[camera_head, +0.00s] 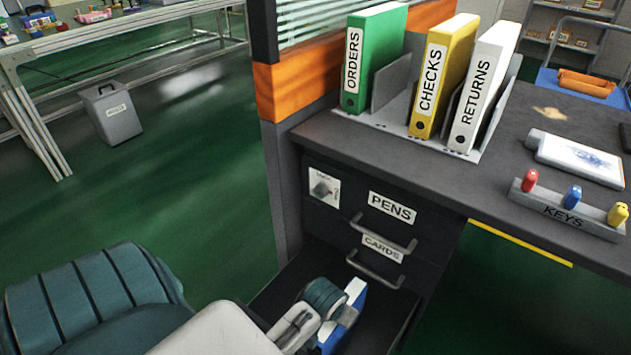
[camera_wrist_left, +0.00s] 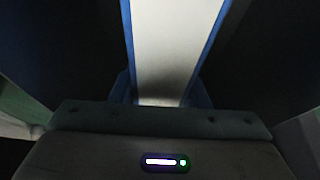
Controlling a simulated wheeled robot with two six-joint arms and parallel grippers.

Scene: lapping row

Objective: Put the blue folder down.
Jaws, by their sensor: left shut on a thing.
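The blue folder (camera_head: 355,291) has a white page edge and stands inside the open, dark lower drawer (camera_head: 404,306) of the desk unit. My left gripper (camera_head: 342,314) reaches down into the drawer and is shut on the folder. In the left wrist view, the folder (camera_wrist_left: 178,45) runs between the jaws with its white pages and blue covers. Its lower end is hidden, so I cannot tell if it touches the drawer floor. My right gripper is not in view.
On the desk, a grey rack (camera_head: 392,122) holds a green ORDERS folder (camera_head: 375,50), a yellow CHECKS folder (camera_head: 445,70) and a white RETURNS folder (camera_head: 485,85), with a gap after green. A KEYS holder (camera_head: 565,212) stands right.

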